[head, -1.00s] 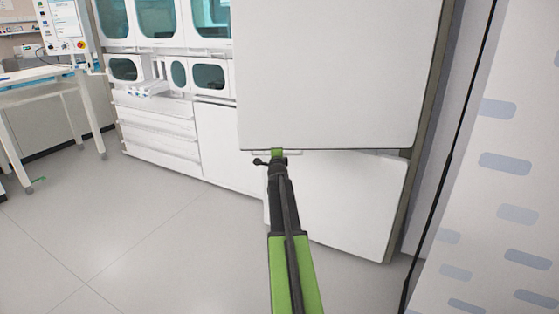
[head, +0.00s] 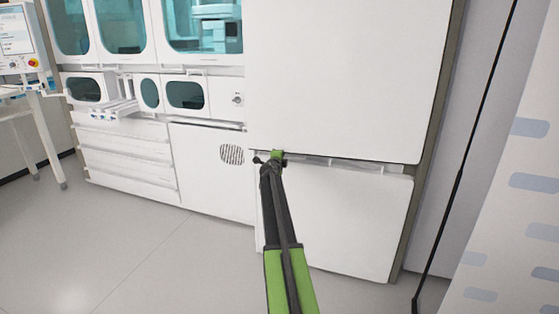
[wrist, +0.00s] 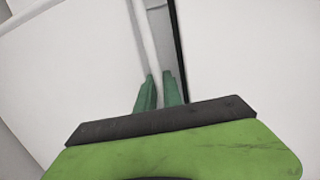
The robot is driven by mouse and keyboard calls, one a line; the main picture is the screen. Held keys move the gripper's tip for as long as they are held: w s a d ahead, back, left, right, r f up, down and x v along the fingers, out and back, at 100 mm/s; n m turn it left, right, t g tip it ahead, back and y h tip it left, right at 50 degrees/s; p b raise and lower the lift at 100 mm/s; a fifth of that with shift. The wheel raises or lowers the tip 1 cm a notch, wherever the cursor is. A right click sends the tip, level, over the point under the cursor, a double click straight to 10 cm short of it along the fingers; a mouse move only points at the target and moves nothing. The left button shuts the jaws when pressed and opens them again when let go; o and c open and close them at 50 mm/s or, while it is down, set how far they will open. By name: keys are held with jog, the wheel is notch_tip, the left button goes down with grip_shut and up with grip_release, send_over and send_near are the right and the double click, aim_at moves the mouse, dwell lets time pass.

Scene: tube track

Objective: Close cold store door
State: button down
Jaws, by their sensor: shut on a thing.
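The cold store is a tall white cabinet with an upper door (head: 345,75) and a lower door (head: 335,220). The upper door's lower left corner stands close to the lower door's front, looking nearly flush; a small gap cannot be ruled out. My gripper (head: 278,157) is at that corner, by the seam between the doors. In the wrist view, the green fingertips (wrist: 159,92) are shut around a thin white bar, the door handle (wrist: 146,40). The part between the fingertips is partly hidden. A dark gap runs beside the bar.
White lab equipment with teal windows (head: 123,27) and drawers (head: 125,160) stands directly left of the cold store. A screen (head: 14,36) is at the far left. A pale patterned panel (head: 515,200) is at the right. The grey floor (head: 130,255) at the lower left is clear.

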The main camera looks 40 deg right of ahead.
jog(key=shift+s+d, duration=0.25)
jog(key=c, duration=1.8)
grip_release()
jog(key=p+v, duration=0.3)
jog(key=v, duration=1.4)
jog(key=shift+a+r, duration=0.1)
jog(key=shift+a, duration=0.2)
